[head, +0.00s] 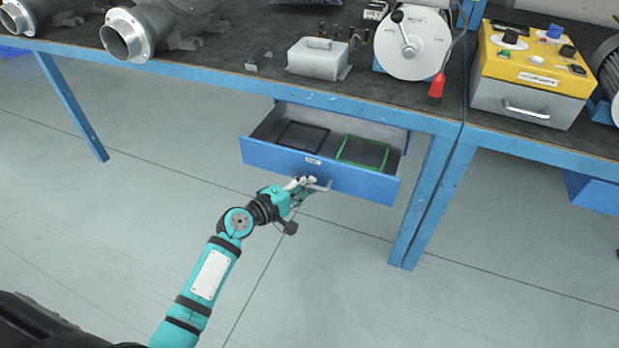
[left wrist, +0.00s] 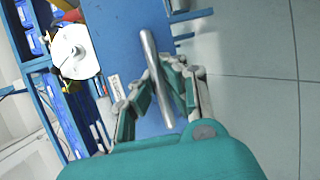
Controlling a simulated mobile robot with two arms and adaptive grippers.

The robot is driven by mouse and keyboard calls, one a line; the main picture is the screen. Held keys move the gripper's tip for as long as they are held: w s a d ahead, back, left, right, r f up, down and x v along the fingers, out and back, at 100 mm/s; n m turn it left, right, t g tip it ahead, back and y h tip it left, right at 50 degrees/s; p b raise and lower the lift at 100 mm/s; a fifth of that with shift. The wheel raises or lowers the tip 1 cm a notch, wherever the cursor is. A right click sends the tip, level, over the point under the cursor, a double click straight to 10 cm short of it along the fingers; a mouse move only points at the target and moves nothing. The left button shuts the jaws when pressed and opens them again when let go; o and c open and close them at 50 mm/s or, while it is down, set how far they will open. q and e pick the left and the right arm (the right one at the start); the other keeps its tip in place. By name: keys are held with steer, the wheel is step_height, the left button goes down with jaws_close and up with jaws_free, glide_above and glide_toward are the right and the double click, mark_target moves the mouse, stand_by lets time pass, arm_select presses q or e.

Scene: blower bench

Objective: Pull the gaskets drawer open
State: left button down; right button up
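The blue gaskets drawer (head: 270,155) hangs under the bench and stands pulled out, its inside showing from above. A black square gasket (head: 303,137) and a green square gasket (head: 362,152) lie in it. Its front has a small white label, too small to read, and a metal bar handle (head: 319,186). My left gripper (head: 303,183) is at this handle. In the left wrist view the handle (left wrist: 148,48) runs between the fingers of my left gripper (left wrist: 159,76), whose tips close in on the bar from both sides. My right gripper is not in view.
The bench (head: 225,75) carries metal blowers (head: 128,33), a grey box (head: 317,58), a white dial device (head: 412,43) and a yellow control box (head: 533,58). A blue bench leg (head: 421,215) stands right of the drawer. The floor before the drawer is clear.

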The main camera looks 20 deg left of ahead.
arm_select(q)
steer(key=shift+s+r, duration=0.1)
steer(key=shift+s, duration=0.1)
steer(key=c, duration=1.4)
jaws_free()
steer(key=shift+s, duration=0.1)
steer(key=v, duration=1.1)
steer(key=shift+s+a, duration=0.25)
steer(key=shift+s, duration=0.1)
